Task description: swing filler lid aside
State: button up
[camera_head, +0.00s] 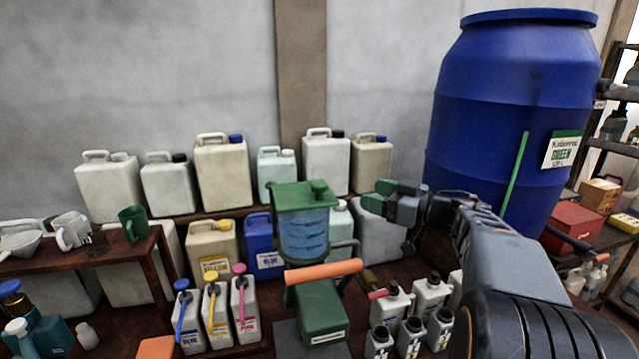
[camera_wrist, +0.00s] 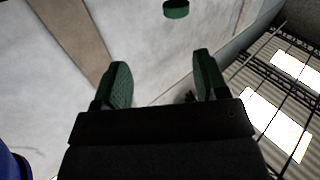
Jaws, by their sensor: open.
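The filler has a green lid (camera_head: 297,196) on top of a clear hopper with blue bands (camera_head: 304,235). The lid looks closed over it, with a round green knob (camera_head: 318,187) at its right side. My gripper (camera_head: 378,196) is a little to the right of the knob, apart from it, with its green-padded fingers pointing left. In the wrist view my gripper (camera_wrist: 160,78) is open and empty. A short green cylinder (camera_wrist: 176,10) shows beyond the fingers at the top edge; it looks like the knob.
Below the hopper is a green machine body (camera_head: 322,312) with an orange handle (camera_head: 323,271). White jugs (camera_head: 325,165) stand behind it. Several small bottles (camera_head: 410,335) stand below my arm. A large blue barrel (camera_head: 510,110) rises behind my arm. The air above the lid is clear.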

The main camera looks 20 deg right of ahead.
aim_at(319, 183)
jog(key=shift+g+y, duration=0.5)
jog(key=shift+y, duration=0.1)
jog(key=p+x, duration=0.1)
jog(key=x, duration=0.8)
jog(key=s+a+p+x, duration=0.1)
jog(key=x, duration=0.4)
jog(key=shift+p, duration=0.35)
grip_shut()
jog(key=shift+s+a, duration=0.1)
jog(key=shift+s, duration=0.05)
